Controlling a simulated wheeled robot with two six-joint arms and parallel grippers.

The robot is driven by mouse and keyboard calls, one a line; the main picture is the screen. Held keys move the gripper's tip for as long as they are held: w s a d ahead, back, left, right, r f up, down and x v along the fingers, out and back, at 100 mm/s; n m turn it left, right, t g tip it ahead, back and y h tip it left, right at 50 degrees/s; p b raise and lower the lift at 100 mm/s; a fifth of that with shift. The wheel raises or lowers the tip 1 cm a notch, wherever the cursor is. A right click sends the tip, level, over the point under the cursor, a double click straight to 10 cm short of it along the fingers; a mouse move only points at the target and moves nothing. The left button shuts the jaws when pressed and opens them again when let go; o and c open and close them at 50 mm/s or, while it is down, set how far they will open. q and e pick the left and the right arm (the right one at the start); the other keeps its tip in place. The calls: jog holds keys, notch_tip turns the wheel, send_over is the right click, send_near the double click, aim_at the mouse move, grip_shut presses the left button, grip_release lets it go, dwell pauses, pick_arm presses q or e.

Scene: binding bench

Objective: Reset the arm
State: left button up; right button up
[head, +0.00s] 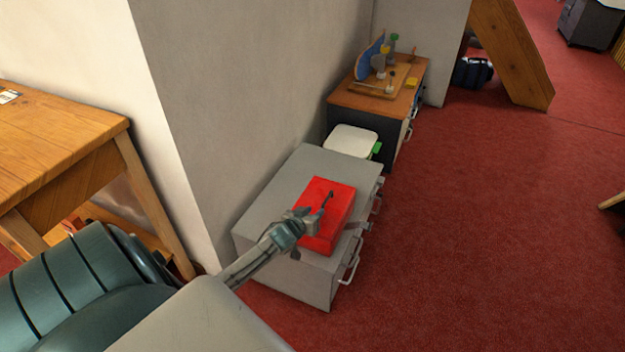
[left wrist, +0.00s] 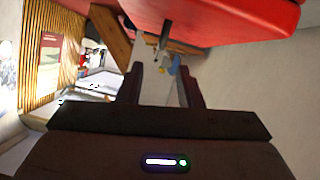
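My left gripper (head: 312,218) reaches in from the lower left, over the near left side of a red box (head: 336,193). In the left wrist view, its two fingers (left wrist: 162,82) stand apart with nothing between them. The red box (left wrist: 235,18) fills the top of that view, beside the fingers. A small dark, stick-like part (head: 328,199) shows against the box top; I cannot tell if it is fixed to the box. The box lies on a grey drawer cabinet (head: 292,185). My right gripper is in neither view.
A wooden table (head: 60,150) stands at the left, past a wall corner. Behind the cabinet are a white-lidded bin (head: 351,141) and a wood-topped cabinet (head: 345,98) with small items. The red carpet (head: 480,230) at the right is clear.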

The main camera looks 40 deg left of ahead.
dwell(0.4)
